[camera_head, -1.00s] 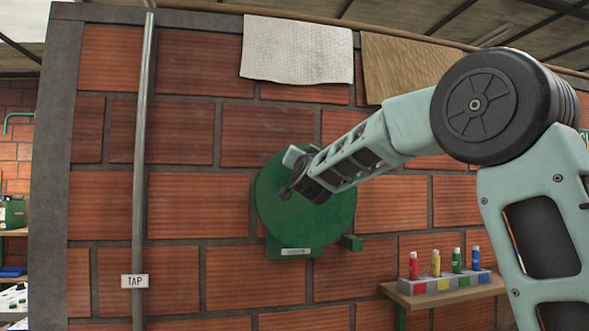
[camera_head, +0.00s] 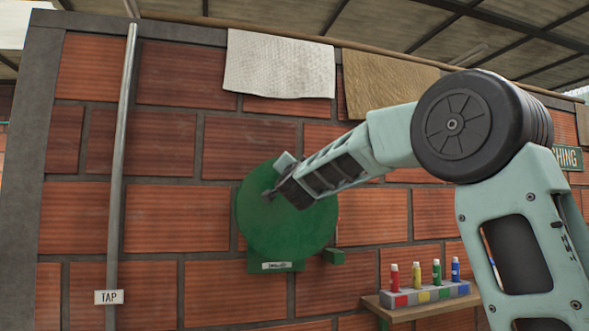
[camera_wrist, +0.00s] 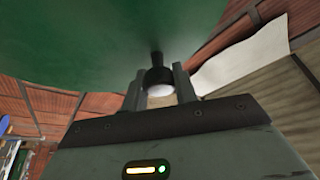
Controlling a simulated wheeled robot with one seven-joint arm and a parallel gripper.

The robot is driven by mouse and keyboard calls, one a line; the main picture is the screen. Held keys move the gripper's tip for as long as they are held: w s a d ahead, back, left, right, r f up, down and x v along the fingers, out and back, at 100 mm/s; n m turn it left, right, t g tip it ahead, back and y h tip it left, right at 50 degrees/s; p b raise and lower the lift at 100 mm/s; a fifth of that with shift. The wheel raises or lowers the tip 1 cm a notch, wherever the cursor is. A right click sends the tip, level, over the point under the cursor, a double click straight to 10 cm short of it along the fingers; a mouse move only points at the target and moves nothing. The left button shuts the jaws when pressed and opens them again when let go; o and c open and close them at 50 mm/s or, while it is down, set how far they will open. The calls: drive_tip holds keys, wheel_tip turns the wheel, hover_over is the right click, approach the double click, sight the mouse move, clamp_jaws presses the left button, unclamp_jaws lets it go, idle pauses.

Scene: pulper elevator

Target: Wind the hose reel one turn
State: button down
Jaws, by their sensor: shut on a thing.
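The green hose reel (camera_head: 300,235) is a round disc on the brick wall, in the middle of the head view. Its green face (camera_wrist: 80,45) fills the top of the wrist view. My gripper (camera_wrist: 158,88) is at the upper left part of the disc in the head view. In the wrist view its two fingers stand either side of a dark crank knob (camera_wrist: 157,75) with a pale end, shut on it. A dark stem joins the knob to the disc. My wrist hides part of the disc and the knob in the head view.
A shelf (camera_head: 425,308) with a rack of coloured bottles (camera_head: 437,272) is at the lower right. A vertical pipe (camera_head: 118,180) with a TAP label (camera_head: 109,297) is on the left. A white cloth (camera_head: 280,65) and a brown cloth (camera_head: 388,82) hang above.

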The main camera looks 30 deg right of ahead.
drive_tip(key=c, duration=1.1)
unclamp_jaws()
drive_tip(key=b+v, duration=0.4)
drive_tip(key=v, duration=1.3)
drive_tip(key=shift+a+f, duration=0.15)
drive_tip(key=shift+a, duration=0.05)
drive_tip(key=shift+s, duration=0.1)
